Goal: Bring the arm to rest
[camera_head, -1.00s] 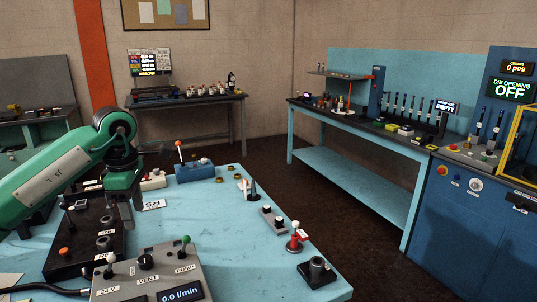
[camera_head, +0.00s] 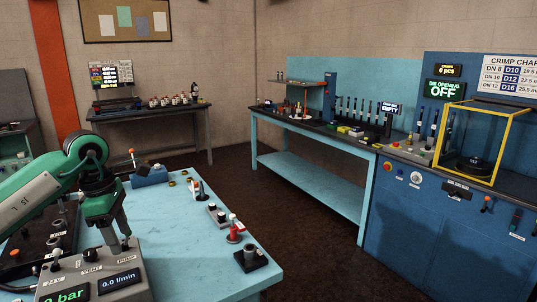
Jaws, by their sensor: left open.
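My green left arm comes in from the left. Its gripper (camera_head: 117,236) hangs fingers down over the near left part of the light-blue bench (camera_head: 175,235), in front of or just above the grey control box (camera_head: 128,266) in this view. It is open, with nothing seen between its fingers. Whether the fingertips touch the box cannot be told. My right gripper is out of view.
A black fitting block (camera_head: 250,258), a red-and-white piece (camera_head: 235,232) and a blue box with an orange-tipped lever (camera_head: 150,176) stand on the bench. A second blue table (camera_head: 310,170) and a blue crimping machine (camera_head: 440,215) stand right. Dark floor between is open.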

